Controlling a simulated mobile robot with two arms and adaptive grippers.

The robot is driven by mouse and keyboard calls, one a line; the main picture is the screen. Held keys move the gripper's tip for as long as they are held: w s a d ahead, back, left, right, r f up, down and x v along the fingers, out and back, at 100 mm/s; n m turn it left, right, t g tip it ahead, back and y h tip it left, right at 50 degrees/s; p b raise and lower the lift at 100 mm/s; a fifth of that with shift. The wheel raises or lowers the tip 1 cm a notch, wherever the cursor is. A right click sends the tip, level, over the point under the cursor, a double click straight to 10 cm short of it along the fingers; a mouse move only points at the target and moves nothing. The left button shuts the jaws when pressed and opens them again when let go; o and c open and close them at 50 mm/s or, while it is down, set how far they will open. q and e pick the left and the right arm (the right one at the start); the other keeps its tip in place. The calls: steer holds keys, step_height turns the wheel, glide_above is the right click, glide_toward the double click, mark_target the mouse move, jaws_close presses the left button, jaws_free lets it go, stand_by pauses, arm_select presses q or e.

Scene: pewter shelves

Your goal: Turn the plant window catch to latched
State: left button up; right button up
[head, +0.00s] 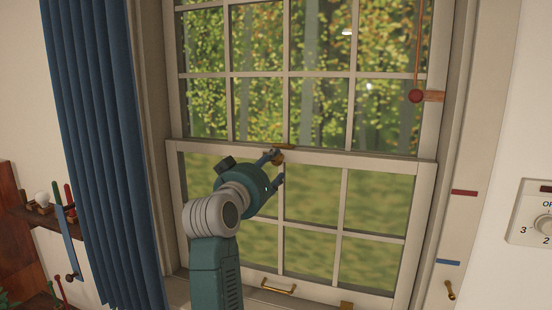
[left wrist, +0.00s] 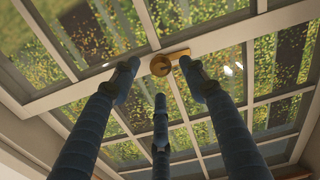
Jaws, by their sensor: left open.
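The brass window catch (head: 280,157) sits on the meeting rail in the middle of the sash window (head: 345,155). In the left wrist view the catch (left wrist: 162,65) shows a round pivot with a lever pointing right. My left gripper (head: 274,169) is open at the catch, with fingers below and around it in the head view. In the left wrist view the fingers of my left gripper (left wrist: 160,85) are spread, two of them on either side of the catch. I cannot tell whether any finger touches it. My right gripper is not in view.
A blue curtain (head: 100,130) hangs left of the window. A red ball on a cord (head: 416,96) hangs at the upper right. A brass lift handle (head: 279,288) is on the lower sash. A dial panel (head: 540,215) is on the right wall. A shelf (head: 40,215) stands far left.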

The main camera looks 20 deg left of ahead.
mark_target(275, 162)
arm_select(q)
steer(key=w+p, duration=0.1)
steer(key=w, duration=0.4)
steer(key=shift+w, duration=0.15)
